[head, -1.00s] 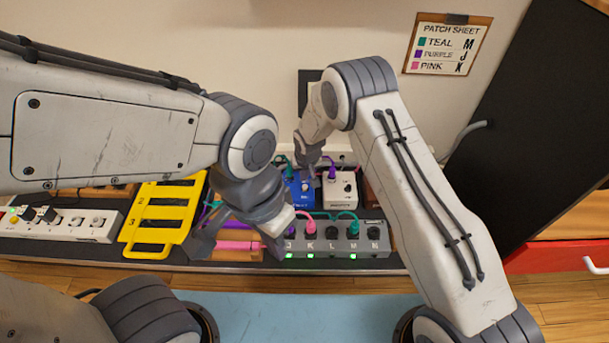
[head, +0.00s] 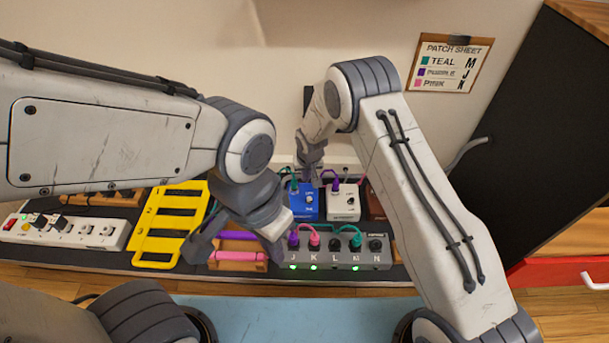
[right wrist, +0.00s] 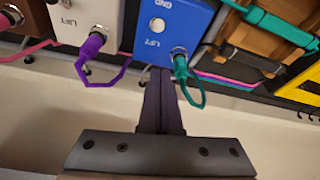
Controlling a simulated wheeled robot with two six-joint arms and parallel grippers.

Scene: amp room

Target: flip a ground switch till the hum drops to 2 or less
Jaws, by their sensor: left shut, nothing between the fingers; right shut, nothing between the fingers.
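The blue pedal (head: 303,208) stands behind the grey box. In the right wrist view the blue pedal (right wrist: 178,28) shows a round white switch (right wrist: 157,25) between the labels GND and LIFT. A white pedal (head: 343,204) beside it also has a LIFT label in the right wrist view (right wrist: 85,18). My right gripper (head: 312,172) is shut and empty at the blue pedal's back edge; its tips (right wrist: 160,75) lie between the purple and teal plugs. I cannot tell if they touch. My left gripper (head: 268,240) is shut, by the grey box's left end. No hum reading is legible.
The grey box (head: 334,258) has sockets J to N, several plugged cables and green lights. A yellow rack (head: 172,222), a power strip (head: 75,231) and a pink piece (head: 238,256) lie left. The patch sheet (head: 450,62) hangs behind. Teal and purple cables loop near my right fingers.

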